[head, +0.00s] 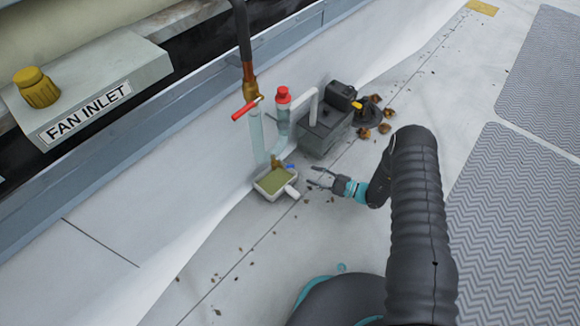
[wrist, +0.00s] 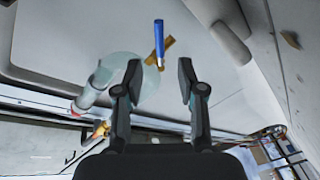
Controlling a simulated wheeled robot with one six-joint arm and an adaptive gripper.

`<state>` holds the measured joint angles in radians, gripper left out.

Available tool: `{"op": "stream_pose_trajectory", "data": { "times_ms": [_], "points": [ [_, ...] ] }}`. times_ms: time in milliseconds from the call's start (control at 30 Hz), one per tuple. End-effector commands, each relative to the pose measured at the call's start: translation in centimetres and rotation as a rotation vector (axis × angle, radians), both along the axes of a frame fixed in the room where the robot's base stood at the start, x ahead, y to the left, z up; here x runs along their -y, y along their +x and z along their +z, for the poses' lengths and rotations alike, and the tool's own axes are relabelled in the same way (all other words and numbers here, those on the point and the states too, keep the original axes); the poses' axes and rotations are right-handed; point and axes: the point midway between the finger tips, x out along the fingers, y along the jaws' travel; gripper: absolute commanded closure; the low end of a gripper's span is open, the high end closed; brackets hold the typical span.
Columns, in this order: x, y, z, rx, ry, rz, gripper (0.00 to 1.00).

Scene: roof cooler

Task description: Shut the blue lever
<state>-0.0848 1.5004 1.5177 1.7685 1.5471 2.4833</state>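The blue lever (head: 290,166) is a small blue handle low on the clear pipe, just above the small tray (head: 265,194). In the wrist view the blue lever (wrist: 159,38) shows as a blue bar on a brass valve (wrist: 160,62). My gripper (head: 318,178) is to the right of the lever in the head view, apart from it. In the wrist view my gripper (wrist: 158,75) has its two fingers spread, with nothing between them. The lever lies beyond the fingertips, roughly in line with the gap.
A red lever (head: 244,110) sits higher on the pipe, and a red-capped clear fitting (head: 283,96) stands beside it. A grey pump box (head: 326,130) with dry leaves (head: 376,112) is behind my gripper. A fan inlet box (head: 85,85) is at left. The floor at right is open.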

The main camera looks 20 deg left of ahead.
Motion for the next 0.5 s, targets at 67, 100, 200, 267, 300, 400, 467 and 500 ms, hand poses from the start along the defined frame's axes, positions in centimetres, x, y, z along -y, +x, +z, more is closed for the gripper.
{"op": "stream_pose_trajectory", "data": {
  "times_ms": [67, 100, 200, 267, 300, 400, 467, 500],
  "points": [
    [-1.7, 0.1, 0.0, 0.002, -0.001, 0.005, 0.61],
    [-2.4, 0.2, 0.0, 0.002, -0.001, 0.004, 0.61],
    [-4.2, 0.4, 0.0, 0.003, -0.002, 0.003, 0.61],
    [-5.3, 0.5, 0.0, 0.003, 0.000, 0.004, 0.61],
    [-6.0, 0.6, 0.0, 0.003, 0.000, 0.003, 0.61],
    [-7.6, 0.8, 0.0, 0.002, -0.001, 0.002, 0.61],
    [-8.4, 0.9, 0.0, 0.003, -0.002, 0.003, 0.61],
    [-8.8, 1.0, 0.0, 0.003, -0.002, 0.001, 0.61]
  ]
}}
